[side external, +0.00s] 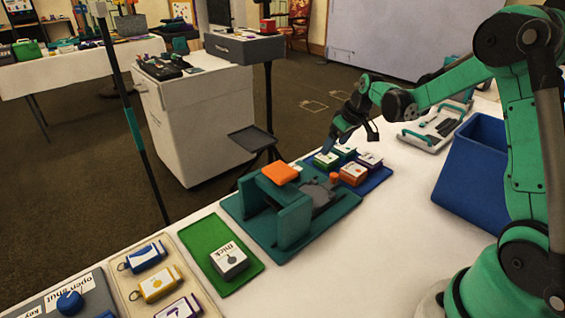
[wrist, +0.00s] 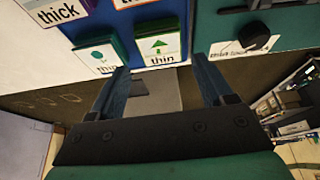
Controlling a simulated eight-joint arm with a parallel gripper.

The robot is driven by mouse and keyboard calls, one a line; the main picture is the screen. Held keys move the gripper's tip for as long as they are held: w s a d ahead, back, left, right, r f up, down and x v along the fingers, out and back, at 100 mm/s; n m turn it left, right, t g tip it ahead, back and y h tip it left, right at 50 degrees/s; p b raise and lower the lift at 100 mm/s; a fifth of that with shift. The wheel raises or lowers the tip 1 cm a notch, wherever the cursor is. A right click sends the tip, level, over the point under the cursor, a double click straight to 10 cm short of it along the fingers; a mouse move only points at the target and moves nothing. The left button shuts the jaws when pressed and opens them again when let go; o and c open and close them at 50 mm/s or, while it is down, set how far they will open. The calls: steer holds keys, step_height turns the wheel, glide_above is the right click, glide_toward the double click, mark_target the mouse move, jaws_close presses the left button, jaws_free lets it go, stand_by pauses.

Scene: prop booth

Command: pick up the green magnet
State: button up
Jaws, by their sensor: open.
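Two blocks with green on them sit on a blue board (side external: 377,181). One green block (side external: 326,161) is at the board's left edge, and a darker green block (side external: 343,152) is just behind it. My gripper (side external: 332,146) is open and empty, close above the board's left end. I cannot tell from the pictures whether a finger touches a block.
An orange block (side external: 352,174) and a purple-sided block (side external: 369,161) share the blue board. A teal stand with an orange top (side external: 282,172) is close on the left. A deep blue bin (side external: 474,165) stands at right. The white table (side external: 350,255) is clear in front.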

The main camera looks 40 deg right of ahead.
mark_target(327, 157)
steer(key=shift+x, duration=2.5)
steer(key=c, duration=0.9)
steer(key=shift+r, duration=0.1)
